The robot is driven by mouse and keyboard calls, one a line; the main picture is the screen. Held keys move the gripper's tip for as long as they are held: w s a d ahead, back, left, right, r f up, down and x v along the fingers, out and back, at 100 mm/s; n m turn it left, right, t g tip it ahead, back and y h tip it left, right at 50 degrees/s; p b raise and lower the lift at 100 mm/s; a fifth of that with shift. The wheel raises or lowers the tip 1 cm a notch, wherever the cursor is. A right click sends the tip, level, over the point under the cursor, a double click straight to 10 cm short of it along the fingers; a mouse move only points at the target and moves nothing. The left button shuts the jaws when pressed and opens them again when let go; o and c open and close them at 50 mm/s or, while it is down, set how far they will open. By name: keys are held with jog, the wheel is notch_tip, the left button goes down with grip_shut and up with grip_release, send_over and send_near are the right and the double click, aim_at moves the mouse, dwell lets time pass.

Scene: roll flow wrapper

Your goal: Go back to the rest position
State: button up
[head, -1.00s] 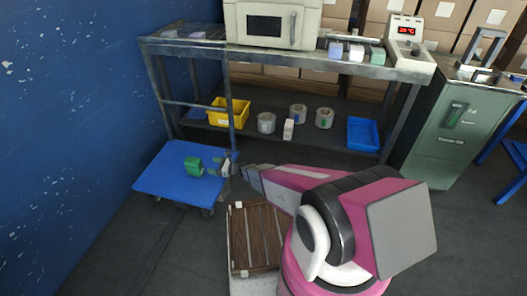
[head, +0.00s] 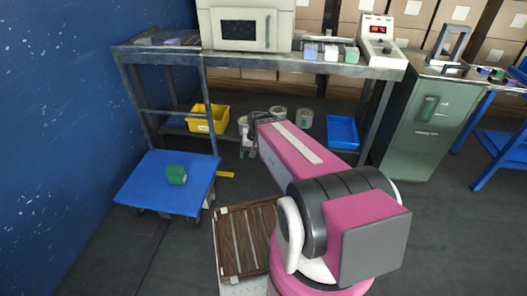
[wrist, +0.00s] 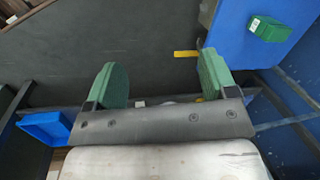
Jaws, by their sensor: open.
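My gripper (wrist: 160,80) is open and empty in the wrist view, its two green finger pads wide apart over the dark floor. In the head view my gripper (head: 246,138) is partly hidden by my pink arm, in front of the shelf table's lower level. A green block (head: 176,175) sits on the blue platform cart (head: 145,198), apart from my gripper and to its left. The block also shows in the wrist view (wrist: 267,28), on the cart (wrist: 238,50) at the upper right.
A metal shelf table (head: 290,62) carries a white oven-like machine (head: 245,25). A yellow bin (head: 208,118) and a blue bin (head: 342,132) stand below. A wooden slatted crate top (head: 245,240) is close to my arm. A green cabinet (head: 425,120) stands right. Floor before the cart is clear.

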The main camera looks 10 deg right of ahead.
jog(key=s+d+r+n+h, duration=0.1)
jog(key=s+d+r+h, duration=0.1)
jog(key=d, duration=0.3)
jog(key=shift+r, duration=0.65)
jog(key=shift+s, duration=0.1)
dwell(0.3)
